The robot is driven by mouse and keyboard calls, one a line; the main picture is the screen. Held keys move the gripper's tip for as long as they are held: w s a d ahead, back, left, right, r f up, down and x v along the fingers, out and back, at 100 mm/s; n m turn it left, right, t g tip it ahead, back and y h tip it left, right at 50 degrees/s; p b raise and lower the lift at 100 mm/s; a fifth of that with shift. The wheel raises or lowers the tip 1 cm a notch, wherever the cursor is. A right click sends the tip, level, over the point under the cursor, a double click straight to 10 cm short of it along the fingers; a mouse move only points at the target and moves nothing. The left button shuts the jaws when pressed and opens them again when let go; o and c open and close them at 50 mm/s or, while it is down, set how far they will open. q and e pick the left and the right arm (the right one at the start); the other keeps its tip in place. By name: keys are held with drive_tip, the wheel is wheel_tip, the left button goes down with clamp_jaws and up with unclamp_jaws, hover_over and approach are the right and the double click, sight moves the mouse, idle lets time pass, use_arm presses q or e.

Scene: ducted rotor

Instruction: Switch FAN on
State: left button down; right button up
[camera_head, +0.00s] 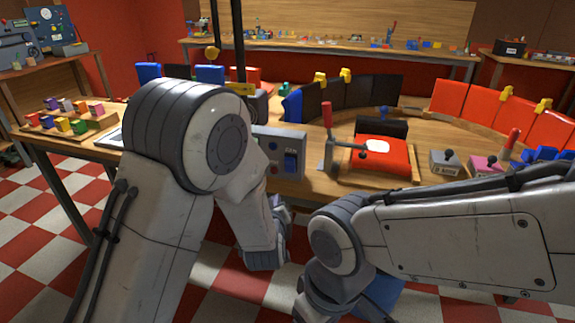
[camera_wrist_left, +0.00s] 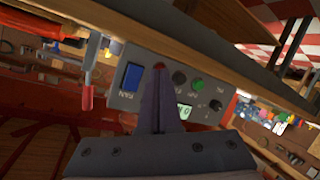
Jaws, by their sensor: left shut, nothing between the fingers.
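A grey control panel (camera_head: 258,134) stands at the table's front edge. Its blue rocker switch (camera_head: 290,163), beside the FAN label, shows in the head view. In the left wrist view the switch (camera_wrist_left: 131,77) sits left of my left gripper (camera_wrist_left: 160,75). That gripper is shut and empty, its tips over the panel near a small red part. I cannot tell whether the tips touch the panel. In the head view my left arm hides part of the panel and most of the gripper. My right arm reaches in from the right; its gripper is not in view.
Right of the panel stand a red-handled lever (camera_head: 328,120) and a red pad (camera_head: 378,160) on a wooden base. A grey box with a black knob (camera_head: 446,160) sits farther right.

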use_arm(q)
drive_tip(key=p, duration=0.4)
approach(286, 164)
drive_tip(key=w+f, duration=0.3)
drive_tip(key=w, duration=0.1)
drive_tip(key=shift+w+r, duration=0.1)
drive_tip(key=shift+w, duration=0.2)
drive_tip(key=shift+w+d+r, duration=0.1)
idle(1.5)
drive_tip(key=shift+w+r, duration=0.1)
drive_tip(key=shift+w, duration=0.1)
drive_tip(key=shift+w+d+r, duration=0.15)
drive_tip(key=shift+w+d, duration=0.05)
drive_tip(key=shift+w, duration=0.2)
idle(0.8)
drive_tip(key=shift+s+a+f, duration=0.25)
drive_tip(key=shift+s+f, duration=0.1)
drive_tip(key=shift+s, duration=0.45)
drive_tip(key=shift+b, duration=0.3)
